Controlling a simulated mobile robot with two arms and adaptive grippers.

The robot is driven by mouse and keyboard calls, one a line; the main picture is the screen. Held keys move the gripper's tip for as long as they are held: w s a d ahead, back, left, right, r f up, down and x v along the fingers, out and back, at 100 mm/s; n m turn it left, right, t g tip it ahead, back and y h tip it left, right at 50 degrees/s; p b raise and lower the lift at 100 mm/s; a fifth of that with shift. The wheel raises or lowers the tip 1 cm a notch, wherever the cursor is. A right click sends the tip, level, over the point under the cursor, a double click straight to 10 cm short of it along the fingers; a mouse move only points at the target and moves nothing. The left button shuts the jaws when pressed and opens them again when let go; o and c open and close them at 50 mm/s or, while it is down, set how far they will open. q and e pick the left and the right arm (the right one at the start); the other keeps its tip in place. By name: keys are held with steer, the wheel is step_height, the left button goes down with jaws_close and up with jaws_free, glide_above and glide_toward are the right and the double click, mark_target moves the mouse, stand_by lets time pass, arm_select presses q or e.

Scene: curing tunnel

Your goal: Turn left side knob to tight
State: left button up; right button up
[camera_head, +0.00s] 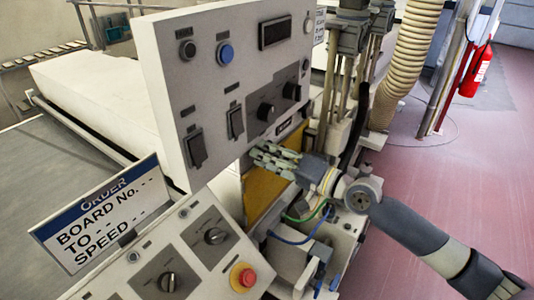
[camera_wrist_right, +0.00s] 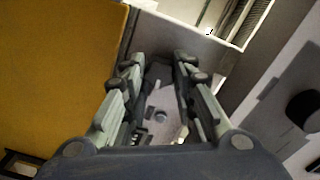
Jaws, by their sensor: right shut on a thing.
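My right gripper (camera_head: 262,155) reaches in from the right under the upper control panel, beside a yellow panel (camera_head: 262,192). In the right wrist view its two fingers (camera_wrist_right: 158,70) point ahead and are shut on a dark grey part (camera_wrist_right: 158,76), mostly hidden between them. I cannot tell from its shape whether this is the left side knob. Two dark knobs (camera_head: 266,111) (camera_head: 291,91) are on the upper panel, above the gripper and apart from it. Two more knobs (camera_head: 214,236) (camera_head: 168,283) are on the lower panel. My left gripper is not in view.
The upper control panel (camera_head: 205,80) hangs close above the right gripper. A red emergency button (camera_head: 243,277) is on the lower panel. An order sign (camera_head: 100,215) stands at left. Cables (camera_head: 300,237) run below the gripper. The reddish floor (camera_head: 440,190) at right is clear.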

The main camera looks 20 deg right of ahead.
steer(key=shift+m, duration=0.6)
steer(key=o, duration=1.1)
steer(key=shift+d, duration=0.1)
steer(key=shift+v, duration=6)
